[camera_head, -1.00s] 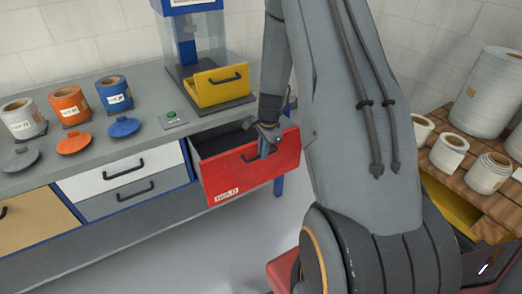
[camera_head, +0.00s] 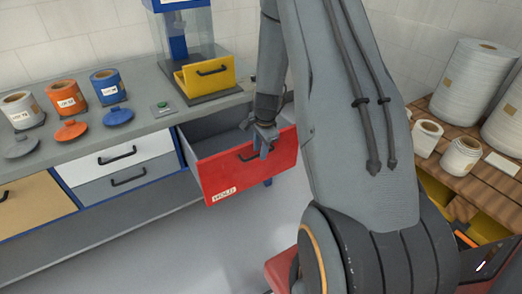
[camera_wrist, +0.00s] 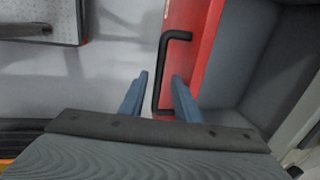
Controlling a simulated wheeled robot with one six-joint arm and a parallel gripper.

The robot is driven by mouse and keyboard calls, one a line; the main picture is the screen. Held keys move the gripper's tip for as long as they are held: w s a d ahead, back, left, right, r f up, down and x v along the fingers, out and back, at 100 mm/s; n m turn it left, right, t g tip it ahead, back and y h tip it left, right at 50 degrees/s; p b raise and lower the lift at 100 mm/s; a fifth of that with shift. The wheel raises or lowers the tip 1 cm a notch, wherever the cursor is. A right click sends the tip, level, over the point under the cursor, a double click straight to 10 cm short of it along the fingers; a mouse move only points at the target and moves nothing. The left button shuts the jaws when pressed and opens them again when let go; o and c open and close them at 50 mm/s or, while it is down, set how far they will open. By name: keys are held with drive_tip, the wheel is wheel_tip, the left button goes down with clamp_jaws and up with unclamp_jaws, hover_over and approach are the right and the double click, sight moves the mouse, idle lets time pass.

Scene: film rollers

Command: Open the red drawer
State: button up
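The red drawer (camera_head: 222,178) is pulled well out from the bench, its grey interior showing from above. Its black handle (camera_wrist: 158,75) runs upright in the wrist view along the red front. My gripper (camera_head: 264,141) is at the handle, over the drawer front. In the wrist view, the two blue fingers of my gripper (camera_wrist: 160,76) stand apart with the handle between them. Narrow gaps show on both sides of the bar. The head view partly hides the handle behind my gripper.
The workbench (camera_head: 60,155) holds spools, lids and a machine with a yellow drawer (camera_head: 207,77). White (camera_head: 118,151) and grey drawers (camera_head: 128,182) left of the red one are shut. A wooden shelf (camera_head: 447,175) with rolls stands at right. The floor (camera_head: 190,255) in front is clear.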

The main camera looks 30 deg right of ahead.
wheel_tip(320, 180, up, 8)
drive_tip(key=s+b, duration=0.1)
drive_tip(key=shift+s+f, duration=0.2)
idle(0.5)
idle(0.3)
drive_tip(key=s+a+r+n, duration=0.5)
drive_tip(key=s+a+n, duration=0.4)
drive_tip(key=s, duration=0.1)
drive_tip(key=s+a+r+n+g, duration=0.1)
drive_tip(key=s+a+r+n, duration=0.4)
drive_tip(key=s+a+n, duration=0.3)
drive_tip(key=s+a, duration=0.1)
drive_tip(key=s, duration=0.2)
drive_tip(key=shift+a+r+n+g, duration=0.2)
drive_tip(key=shift+n+g, duration=0.1)
drive_tip(key=shift+n, duration=0.1)
